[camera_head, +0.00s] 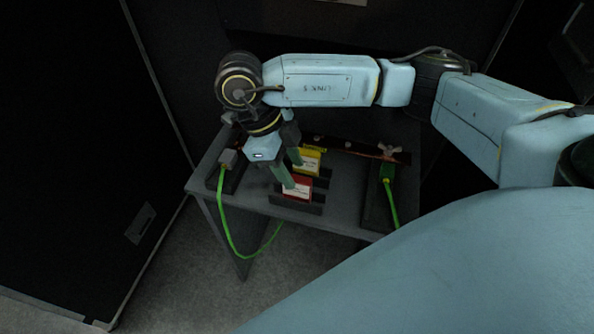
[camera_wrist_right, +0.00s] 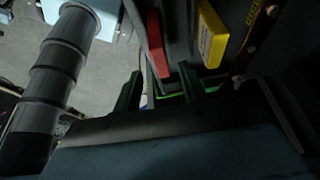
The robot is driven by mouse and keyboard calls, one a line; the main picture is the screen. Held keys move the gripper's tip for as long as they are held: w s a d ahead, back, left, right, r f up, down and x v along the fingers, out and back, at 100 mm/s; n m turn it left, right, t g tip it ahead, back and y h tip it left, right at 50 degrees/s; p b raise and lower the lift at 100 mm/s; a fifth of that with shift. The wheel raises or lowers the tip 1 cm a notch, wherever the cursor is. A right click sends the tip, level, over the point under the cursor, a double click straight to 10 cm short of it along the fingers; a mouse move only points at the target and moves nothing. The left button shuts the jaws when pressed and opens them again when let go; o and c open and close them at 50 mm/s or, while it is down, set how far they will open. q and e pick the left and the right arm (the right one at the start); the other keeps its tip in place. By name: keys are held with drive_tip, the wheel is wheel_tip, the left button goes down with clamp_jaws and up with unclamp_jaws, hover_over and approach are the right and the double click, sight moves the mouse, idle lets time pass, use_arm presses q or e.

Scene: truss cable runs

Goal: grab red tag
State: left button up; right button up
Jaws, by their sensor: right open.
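The red tag (camera_head: 297,188) stands upright in a dark holder near the front edge of the small grey table. It also shows in the right wrist view (camera_wrist_right: 157,45), seen nearly edge-on. My right gripper (camera_head: 287,172) reaches down over the table with its fingers apart, and they hold nothing. One green fingertip is close to the red tag in the head view; I cannot tell whether they touch. In the wrist view the right gripper (camera_wrist_right: 160,92) has the red tag's near end between and just beyond its fingers. My left gripper is not in view.
A yellow tag (camera_head: 308,161) stands in a holder behind the red one. A green cable (camera_head: 225,222) hangs from a grey connector (camera_head: 229,157) at the table's left. Dark panels stand around the table (camera_head: 250,195).

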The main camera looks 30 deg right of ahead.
sight(298, 176)
drive_tip(key=b+x, duration=0.2)
drive_tip(key=x, duration=0.1)
drive_tip(key=b+x, duration=0.1)
drive_tip(key=x, duration=0.1)
drive_tip(key=shift+w+d, duration=0.25)
drive_tip(key=shift+d, duration=0.15)
drive_tip(key=shift+f, duration=0.1)
clamp_jaws()
